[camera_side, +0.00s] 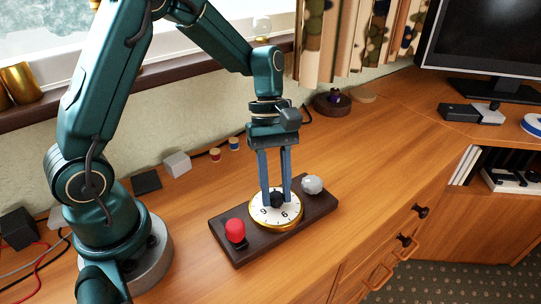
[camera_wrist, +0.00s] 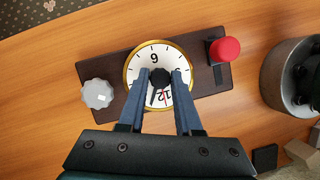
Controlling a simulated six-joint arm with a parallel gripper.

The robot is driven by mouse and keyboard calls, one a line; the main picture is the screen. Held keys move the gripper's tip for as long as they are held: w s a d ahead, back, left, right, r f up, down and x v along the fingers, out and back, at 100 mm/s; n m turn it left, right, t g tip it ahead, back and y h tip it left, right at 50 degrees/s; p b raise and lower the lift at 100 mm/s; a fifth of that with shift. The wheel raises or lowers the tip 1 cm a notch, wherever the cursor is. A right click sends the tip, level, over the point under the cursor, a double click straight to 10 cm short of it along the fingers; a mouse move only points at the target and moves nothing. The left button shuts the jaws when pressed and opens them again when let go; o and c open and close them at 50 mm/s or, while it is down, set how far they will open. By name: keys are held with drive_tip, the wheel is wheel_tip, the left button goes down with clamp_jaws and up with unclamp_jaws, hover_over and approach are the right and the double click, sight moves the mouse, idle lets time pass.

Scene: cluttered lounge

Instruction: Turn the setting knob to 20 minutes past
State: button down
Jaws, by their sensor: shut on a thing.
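A round white clock dial with a gold rim (camera_side: 275,224) sits on a dark wooden base. In the wrist view, a dark hand and a thin red hand show between the fingers near the 12. The fingers hide parts of the dial's sides.
On the base (camera_side: 322,207), a red button (camera_side: 235,230) stands at one end and a grey faceted knob (camera_side: 312,184) at the other, close to the dial. A grey block (camera_side: 177,164) and small spools (camera_side: 215,154) lie behind. The desk front is clear.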

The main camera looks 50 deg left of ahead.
drive_tip(key=m, duration=0.2)
drive_tip(key=m+g+y, duration=0.1)
drive_tip(key=m, duration=0.1)
drive_tip(key=shift+w+d+m, duration=0.15)
drive_tip(key=shift+m, duration=0.15)
drive_tip(key=m, duration=0.2)
drive_tip(key=m+g+y, duration=0.1)
drive_tip(key=m, duration=0.1)
drive_tip(key=shift+d+m+y, duration=0.1)
drive_tip(key=shift+m+y, duration=0.2)
drive_tip(key=m+y, duration=0.1)
drive_tip(key=m, duration=0.3)
drive_tip(key=shift+d+g+y, duration=0.1)
drive_tip(key=shift+g+y, duration=0.2)
drive_tip(key=shift+y, duration=0.1)
drive_tip(key=shift+m+y, duration=0.7)
drive_tip(key=shift+m, duration=1.4)
drive_tip(key=c, duration=0.6)
unclamp_jaws()
